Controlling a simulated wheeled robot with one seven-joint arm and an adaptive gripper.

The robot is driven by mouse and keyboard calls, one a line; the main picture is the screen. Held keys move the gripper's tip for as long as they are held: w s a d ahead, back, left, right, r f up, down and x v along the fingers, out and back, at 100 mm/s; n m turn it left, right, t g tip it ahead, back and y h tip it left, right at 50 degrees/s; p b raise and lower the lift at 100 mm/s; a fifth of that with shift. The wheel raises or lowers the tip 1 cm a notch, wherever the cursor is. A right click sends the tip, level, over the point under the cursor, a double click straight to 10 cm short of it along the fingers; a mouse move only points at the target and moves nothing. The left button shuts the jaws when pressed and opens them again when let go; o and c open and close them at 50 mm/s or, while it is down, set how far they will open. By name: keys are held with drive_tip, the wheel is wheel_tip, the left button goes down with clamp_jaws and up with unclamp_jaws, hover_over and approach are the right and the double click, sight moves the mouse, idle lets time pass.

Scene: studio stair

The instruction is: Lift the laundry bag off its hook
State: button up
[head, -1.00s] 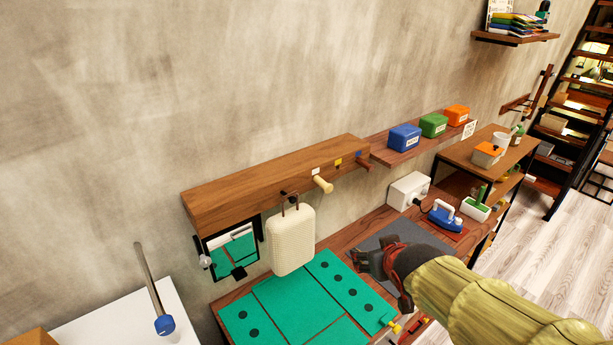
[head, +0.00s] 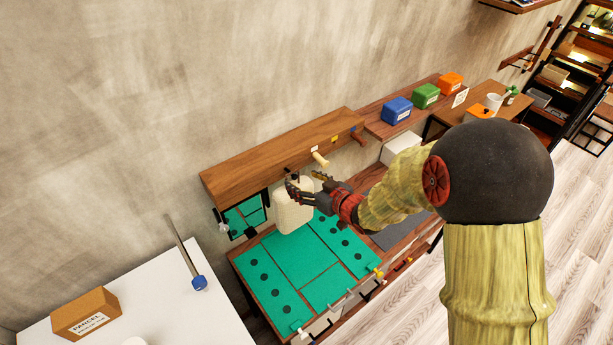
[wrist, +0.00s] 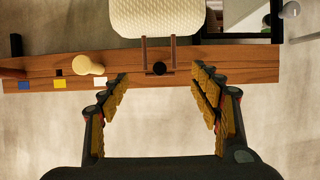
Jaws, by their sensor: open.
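The cream laundry bag (head: 293,208) hangs below the wooden rail on the wall, partly hidden behind my gripper in the head view. In the wrist view the bag (wrist: 157,15) has a woven surface, and its two brown handle straps (wrist: 144,55) run to a dark round hook (wrist: 159,68) on the rail. My gripper (head: 305,183) is in front of the bag's upper part and the hook. In the wrist view my gripper (wrist: 160,90) has its fingers spread wide, one on each side of the hook and straps, with nothing between the pads. I cannot tell how far the fingertips are from the straps.
The wooden rail (head: 240,172) also carries a pale peg (head: 320,159) close beside the hook and a brown peg (head: 357,138). A green mat (head: 300,262) lies on the bench below. Blue, green and orange boxes stand on the shelf (head: 400,130) to the right.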

sight(292, 173)
drive_tip(key=p+x, duration=0.1)
drive_tip(key=x, duration=0.6)
drive_tip(key=shift+w+a, duration=0.1)
drive_tip(key=c, duration=1.5)
drive_tip(key=shift+c, duration=0.4)
drive_tip(key=shift+r, duration=0.15)
drive_tip(key=shift+r, duration=0.4)
